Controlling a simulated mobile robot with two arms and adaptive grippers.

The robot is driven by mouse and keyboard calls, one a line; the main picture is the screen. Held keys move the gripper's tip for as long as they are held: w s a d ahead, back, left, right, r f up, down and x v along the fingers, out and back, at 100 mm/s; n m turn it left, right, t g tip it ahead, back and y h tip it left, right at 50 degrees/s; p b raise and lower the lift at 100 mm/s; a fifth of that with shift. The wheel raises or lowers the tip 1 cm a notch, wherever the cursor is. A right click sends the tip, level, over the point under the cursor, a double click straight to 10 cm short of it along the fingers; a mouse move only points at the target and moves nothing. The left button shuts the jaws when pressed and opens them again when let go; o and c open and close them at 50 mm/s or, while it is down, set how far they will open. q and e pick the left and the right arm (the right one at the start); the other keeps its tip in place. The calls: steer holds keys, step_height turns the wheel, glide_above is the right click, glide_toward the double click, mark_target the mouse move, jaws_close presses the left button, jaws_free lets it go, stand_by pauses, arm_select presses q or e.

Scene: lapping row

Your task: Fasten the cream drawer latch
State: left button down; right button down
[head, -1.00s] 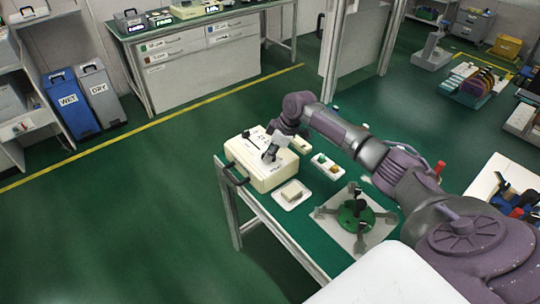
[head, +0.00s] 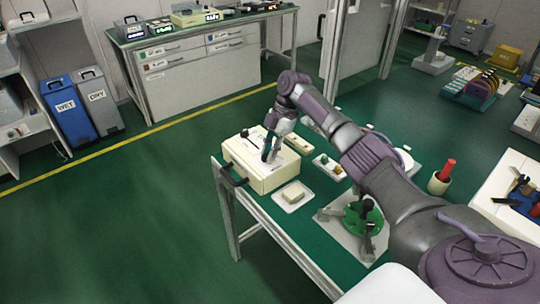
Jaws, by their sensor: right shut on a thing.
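A cream box (head: 265,177), the cream drawer unit, sits at the far left end of the green-topped bench. It has a black handle on its left side and small dark markings on top. My right gripper (head: 268,155) points down onto the top of the box, towards its right part. Its fingers are shut on a small part there, which looks like the latch; the fingers hide most of it, so I cannot tell the latch's position. My left gripper is not in view.
A white dish with a beige block (head: 293,195) lies in front of the box. A green round fixture (head: 357,219) on a pale plate and a white tray of small parts (head: 329,167) stand to the right. A cup with a red-handled tool (head: 439,184) is farther right.

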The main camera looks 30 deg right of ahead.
steer(key=shift+n, duration=0.4)
steer(key=c, duration=1.1)
jaws_free()
steer(key=v, duration=1.2)
steer(key=shift+w, duration=0.25)
steer(key=shift+a, duration=0.1)
